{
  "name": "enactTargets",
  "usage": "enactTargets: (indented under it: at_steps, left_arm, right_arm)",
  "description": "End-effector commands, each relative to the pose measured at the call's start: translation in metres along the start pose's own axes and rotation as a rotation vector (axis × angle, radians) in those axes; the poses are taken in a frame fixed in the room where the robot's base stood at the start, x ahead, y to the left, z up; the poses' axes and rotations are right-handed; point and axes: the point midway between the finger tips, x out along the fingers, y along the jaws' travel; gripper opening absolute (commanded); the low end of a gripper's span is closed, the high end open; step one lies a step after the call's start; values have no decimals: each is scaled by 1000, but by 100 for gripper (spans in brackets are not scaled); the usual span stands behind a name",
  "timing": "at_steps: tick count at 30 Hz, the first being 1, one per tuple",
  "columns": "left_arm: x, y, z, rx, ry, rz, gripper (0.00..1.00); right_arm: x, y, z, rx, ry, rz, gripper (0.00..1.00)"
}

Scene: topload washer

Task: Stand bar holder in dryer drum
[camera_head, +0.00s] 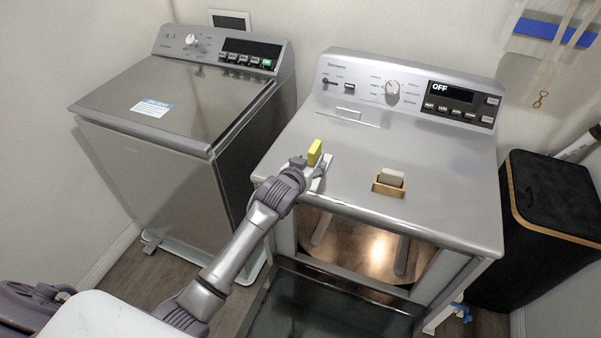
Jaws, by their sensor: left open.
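A small wooden bar holder (376,188) with a pale grey bar (391,177) in it stands on top of the dryer (430,170), right of my left gripper. My left gripper (322,174) is open over the dryer top's left front part. A yellow block (315,152) shows just beyond its fingers; I cannot tell whether they touch it. The dryer's front is open below the top, and the metal drum (365,248) shows inside. The drum's lower part is partly hidden by the front frame. My right gripper is not in view.
The dryer door (330,305) hangs open in front, low down. A washer (170,110) with a closed lid stands at the left. A black hamper (555,195) stands close to the dryer's right side. The dryer top's right half is clear.

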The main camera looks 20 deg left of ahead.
Motion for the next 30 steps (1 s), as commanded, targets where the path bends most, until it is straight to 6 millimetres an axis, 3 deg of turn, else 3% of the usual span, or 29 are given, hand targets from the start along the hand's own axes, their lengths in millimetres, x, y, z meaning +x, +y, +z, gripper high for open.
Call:
enactTargets:
  at_steps: [6, 12, 24, 27, 29, 30]
  left_arm:
    - [-44, 0, 2, -1, 1, 0, 60]
    - [-71, 0, 1, -1, 1, 0, 60]
    - [-81, -1, 1, 0, -3, -1, 60]
    - [-74, -1, 20, 5, -35, -2, 60]
    - [-66, -2, 49, 12, -82, -2, 60]
    - [-59, -3, 76, 19, -125, -1, 60]
  right_arm:
    - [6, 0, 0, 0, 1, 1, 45]
    - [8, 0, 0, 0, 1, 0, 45]
    - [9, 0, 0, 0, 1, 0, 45]
    - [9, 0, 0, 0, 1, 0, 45]
    - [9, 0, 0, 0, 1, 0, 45]
    - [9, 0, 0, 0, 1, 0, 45]
